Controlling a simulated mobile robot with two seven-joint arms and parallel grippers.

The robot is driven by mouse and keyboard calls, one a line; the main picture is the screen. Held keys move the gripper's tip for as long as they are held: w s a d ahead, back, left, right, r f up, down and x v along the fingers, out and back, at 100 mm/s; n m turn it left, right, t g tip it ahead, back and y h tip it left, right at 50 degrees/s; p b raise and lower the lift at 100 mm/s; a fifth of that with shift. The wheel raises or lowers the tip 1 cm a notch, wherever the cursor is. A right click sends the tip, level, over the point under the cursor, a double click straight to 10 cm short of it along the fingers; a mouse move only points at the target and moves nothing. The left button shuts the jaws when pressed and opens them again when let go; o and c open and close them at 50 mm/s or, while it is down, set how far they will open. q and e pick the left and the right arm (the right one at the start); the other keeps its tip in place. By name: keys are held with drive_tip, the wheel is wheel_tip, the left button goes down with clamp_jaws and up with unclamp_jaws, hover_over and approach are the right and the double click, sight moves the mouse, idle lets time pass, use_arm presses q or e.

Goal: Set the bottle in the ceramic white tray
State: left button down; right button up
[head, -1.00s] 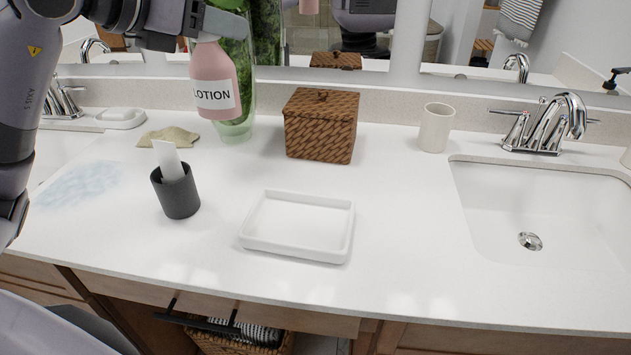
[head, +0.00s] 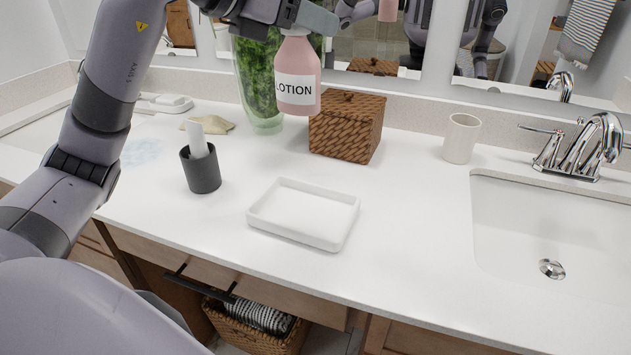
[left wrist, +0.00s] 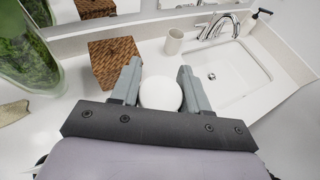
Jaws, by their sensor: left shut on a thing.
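The pink lotion bottle (head: 298,80) hangs upright above the counter, in front of the green plant vase and beside the wicker box in the head view. My left gripper (head: 308,18) is shut on its top. In the left wrist view a round white top (left wrist: 160,93) shows between the two fingers of my left gripper (left wrist: 158,82). The white ceramic tray (head: 297,240) lies empty on the counter, lower in the head view than the bottle and apart from it. My right gripper is not in view.
A dark cup (head: 201,175) stands left of the tray. A wicker box (head: 345,128), a vase (head: 262,90) and a cream cup (head: 461,138) stand along the back. A sink (head: 550,230) is at right. The counter around the tray is clear.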

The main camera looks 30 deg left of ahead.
use_arm(q)
drive_tip(key=shift+d, duration=0.3)
drive_tip(key=shift+f, duration=0.35)
wheel_tip(320, 180, down, 19)
drive_tip(key=b, duration=0.4)
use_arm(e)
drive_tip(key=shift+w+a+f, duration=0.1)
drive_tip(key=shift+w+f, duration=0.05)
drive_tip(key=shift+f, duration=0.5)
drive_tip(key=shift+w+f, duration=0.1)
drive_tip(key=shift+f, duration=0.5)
use_arm(q)
drive_tip(key=shift+f, duration=0.25)
drive_tip(key=c, duration=0.5)
unclamp_jaws()
drive_tip(key=shift+c, duration=0.2)
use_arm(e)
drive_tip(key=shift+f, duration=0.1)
